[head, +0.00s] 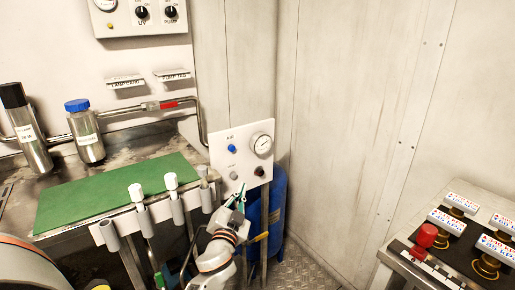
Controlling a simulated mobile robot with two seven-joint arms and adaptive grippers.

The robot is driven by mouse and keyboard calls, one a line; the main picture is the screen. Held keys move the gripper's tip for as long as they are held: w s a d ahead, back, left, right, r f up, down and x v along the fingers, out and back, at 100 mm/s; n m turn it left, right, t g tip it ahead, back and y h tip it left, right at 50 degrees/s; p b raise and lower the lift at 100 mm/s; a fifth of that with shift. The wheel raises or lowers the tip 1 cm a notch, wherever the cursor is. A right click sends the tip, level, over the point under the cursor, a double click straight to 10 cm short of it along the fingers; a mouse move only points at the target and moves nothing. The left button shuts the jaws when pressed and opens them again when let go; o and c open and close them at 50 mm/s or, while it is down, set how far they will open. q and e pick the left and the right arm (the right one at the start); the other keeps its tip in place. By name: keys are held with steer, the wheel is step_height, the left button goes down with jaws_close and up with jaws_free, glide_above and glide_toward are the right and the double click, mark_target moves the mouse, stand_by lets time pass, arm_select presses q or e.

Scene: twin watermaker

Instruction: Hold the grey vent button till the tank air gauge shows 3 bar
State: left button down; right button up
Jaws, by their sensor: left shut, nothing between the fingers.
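A white panel (222,161) stands in front of a blue tank (277,205). It carries a round air gauge (262,145) at its upper right; the needle's reading is too small to tell. A blue button (232,148) sits on the left of the panel. Below it is the small grey vent button (233,175), and a dark red knob (259,171) is at the lower right. My left gripper (242,187) is shut and empty, its tips just below and right of the grey button. I cannot tell whether they touch the panel. My right gripper is not in view.
A steel bench with a green mat (120,190) is at left, with a steel bottle (27,130) and a blue-capped jar (85,132). White-topped handles (136,193) stand along its front edge. At right is a console with a red button (427,235) and tagged valves.

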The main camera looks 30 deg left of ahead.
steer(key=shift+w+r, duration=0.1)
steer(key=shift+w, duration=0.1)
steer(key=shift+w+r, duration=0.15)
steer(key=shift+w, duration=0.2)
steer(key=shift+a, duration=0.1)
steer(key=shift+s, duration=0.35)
arm_select(q)
steer(key=w+d+r+n+t+h, duration=0.1)
steer(key=d+n+t+h, duration=0.1)
steer(key=d+n, duration=0.35)
steer(key=d+r+n+t+h, duration=0.2)
steer(key=d+n+t+h, duration=0.1)
steer(key=d+n, duration=0.25)
steer(key=s+a+f+n+g+y, duration=0.1)
steer(key=a+f+n+g+y, duration=0.1)
steer(key=a+n+y, duration=0.3)
steer(key=f+n+y, duration=0.1)
steer(key=n+y, duration=0.2)
steer(key=n, duration=0.3)
steer(key=shift+s+a+f+n+g, duration=0.15)
steer(key=shift+s+a+n+g, duration=0.1)
steer(key=shift+a+n+g, duration=0.15)
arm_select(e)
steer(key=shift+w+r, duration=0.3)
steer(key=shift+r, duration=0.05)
